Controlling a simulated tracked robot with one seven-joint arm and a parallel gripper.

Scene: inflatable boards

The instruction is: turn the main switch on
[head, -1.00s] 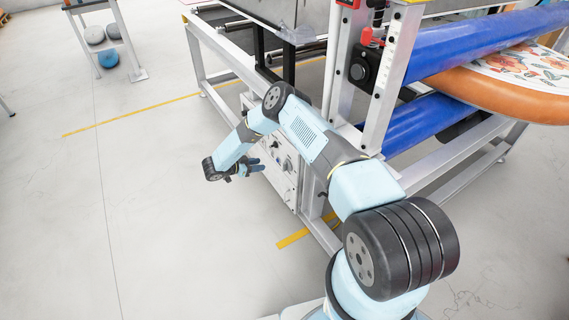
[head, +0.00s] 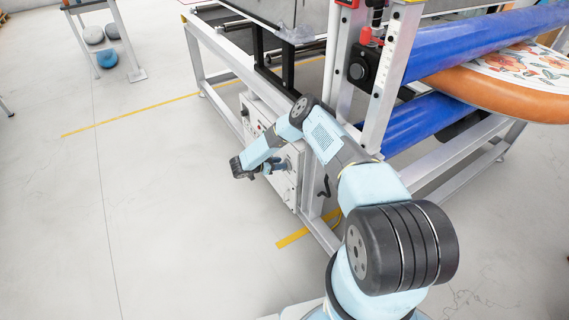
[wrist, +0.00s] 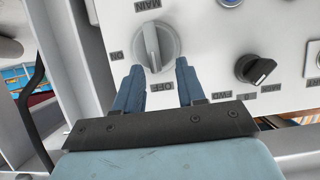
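The main switch (wrist: 152,45) is a grey rotary knob on the white panel in the wrist view. Its labels appear upside down: MAIN above it, ON at its left and OFF below it. The knob's raised grip runs roughly up and down the picture, in line with OFF. My gripper (wrist: 158,66) is open, with its two blue fingertips on either side of the knob's lower part; I cannot tell whether they touch it. In the head view my gripper (head: 276,165) is close to the panel's front, and the switch cannot be made out there.
A black selector knob (wrist: 255,69) marked FWD sits right of the main switch. The white control box (head: 286,185) stands low inside the metal machine frame (head: 222,50). A dark cable (wrist: 38,110) hangs at the left in the wrist view. Floor left of the arm is clear.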

